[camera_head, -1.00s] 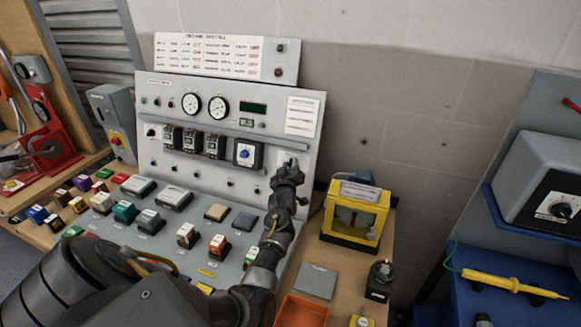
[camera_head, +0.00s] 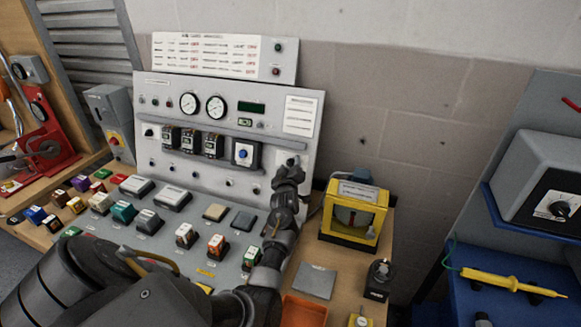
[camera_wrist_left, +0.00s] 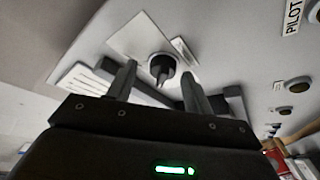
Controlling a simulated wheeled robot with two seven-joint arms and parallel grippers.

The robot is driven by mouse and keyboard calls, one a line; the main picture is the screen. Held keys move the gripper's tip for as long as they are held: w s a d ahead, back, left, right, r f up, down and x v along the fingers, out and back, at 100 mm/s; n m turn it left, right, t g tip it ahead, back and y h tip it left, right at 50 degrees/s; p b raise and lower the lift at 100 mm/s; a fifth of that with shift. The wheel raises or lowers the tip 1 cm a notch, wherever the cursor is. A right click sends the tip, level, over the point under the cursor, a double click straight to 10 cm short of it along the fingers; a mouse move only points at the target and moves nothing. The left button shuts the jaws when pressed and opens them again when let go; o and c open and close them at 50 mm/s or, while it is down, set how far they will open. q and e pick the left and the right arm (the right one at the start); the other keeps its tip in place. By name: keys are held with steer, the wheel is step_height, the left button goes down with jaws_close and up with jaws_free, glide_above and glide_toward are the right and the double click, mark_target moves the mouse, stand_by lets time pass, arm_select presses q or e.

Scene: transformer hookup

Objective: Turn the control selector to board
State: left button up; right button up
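The control selector (camera_wrist_left: 162,68) looks like a black knob on a white plate (camera_wrist_left: 128,40), fixed to the grey panel in the left wrist view. My left gripper (camera_wrist_left: 157,84) is open. Its two fingers are spread, one on each side of the knob in the picture; I cannot tell whether they reach around it, and no contact shows. In the head view my left gripper (camera_head: 291,165) is at the right part of the upright panel (camera_head: 267,178) and hides most of the selector there. My right gripper is in neither view.
The sloping desk (camera_head: 173,240) below carries several coloured blocks. A blue-knobbed switch (camera_head: 243,153) sits left of the gripper on the panel. A yellow-framed device (camera_head: 352,213) stands close to the right. A ledge (camera_head: 215,131) runs across the panel.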

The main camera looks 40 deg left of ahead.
arm_select(q)
steer(key=shift+s+a, duration=0.1)
steer(key=shift+s, duration=0.05)
steer(key=b+v, duration=0.2)
steer(key=v, duration=0.8)
steer(key=shift+s+d+b, duration=0.25)
steer(key=shift+d+b, duration=0.05)
steer(key=shift+b, duration=0.1)
steer(key=shift+r, duration=0.1)
